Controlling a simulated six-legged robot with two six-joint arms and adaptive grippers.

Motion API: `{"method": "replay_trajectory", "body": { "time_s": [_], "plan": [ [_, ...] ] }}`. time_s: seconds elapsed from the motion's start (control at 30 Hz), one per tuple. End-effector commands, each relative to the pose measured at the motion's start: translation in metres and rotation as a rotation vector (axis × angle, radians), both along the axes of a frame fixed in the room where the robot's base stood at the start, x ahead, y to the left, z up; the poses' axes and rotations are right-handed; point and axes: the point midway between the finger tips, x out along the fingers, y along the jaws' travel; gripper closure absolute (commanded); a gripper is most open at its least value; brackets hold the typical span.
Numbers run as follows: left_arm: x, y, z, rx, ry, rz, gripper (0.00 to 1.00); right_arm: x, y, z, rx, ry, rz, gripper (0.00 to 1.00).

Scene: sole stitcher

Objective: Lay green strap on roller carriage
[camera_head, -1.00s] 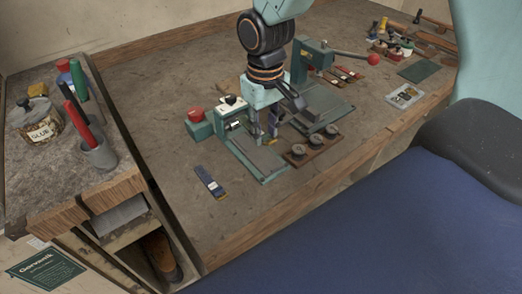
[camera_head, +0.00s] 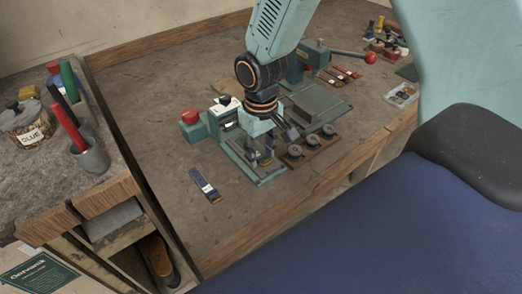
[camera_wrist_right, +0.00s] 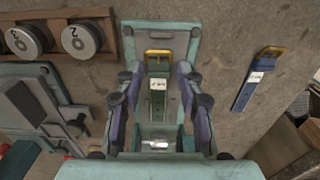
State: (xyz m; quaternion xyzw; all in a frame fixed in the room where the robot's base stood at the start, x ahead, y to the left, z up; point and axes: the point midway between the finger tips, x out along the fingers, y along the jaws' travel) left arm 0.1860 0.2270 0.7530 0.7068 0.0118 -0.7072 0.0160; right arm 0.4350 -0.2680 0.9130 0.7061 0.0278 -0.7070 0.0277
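The green strap (camera_wrist_right: 158,100), with a yellow end and a white label, lies lengthwise on the teal plate of the roller carriage (camera_wrist_right: 184,40) in the right wrist view. A silver roller (camera_wrist_right: 155,145) shows at the near end of the strap. My right gripper (camera_wrist_right: 156,112) is open, its two fingers on either side of the strap with gaps between. In the head view my right gripper (camera_head: 262,156) is low over the carriage plate (camera_head: 270,179) and hides most of the strap. My left gripper is in neither view.
A blue strap (camera_head: 205,185) lies on the bench left of the carriage. A wooden holder with numbered rollers (camera_head: 313,148) stands to the right. A teal press with a red-knobbed lever (camera_head: 369,58) is behind.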

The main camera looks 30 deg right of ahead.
Motion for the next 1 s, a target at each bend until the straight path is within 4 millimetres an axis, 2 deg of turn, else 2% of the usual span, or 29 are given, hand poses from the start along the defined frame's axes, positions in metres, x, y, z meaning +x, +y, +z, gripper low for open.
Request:
{"method": "replay_trajectory", "body": {
  "time_s": [0.13,0.47,0.57,1.0],
  "plan": [
    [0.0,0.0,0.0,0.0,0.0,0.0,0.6,0.0,0.0,0.0,0.0,0.0,0.0,0.48],
    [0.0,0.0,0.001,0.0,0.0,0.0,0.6,0.0,0.0,0.004,0.0,0.0,0.0,0.48],
    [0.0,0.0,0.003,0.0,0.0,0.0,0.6,0.001,0.0,0.015,0.0,-0.004,-0.001,0.48],
    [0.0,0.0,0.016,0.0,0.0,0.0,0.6,0.001,0.0,0.1,0.0,-0.003,0.0,0.48]
  ]
}}
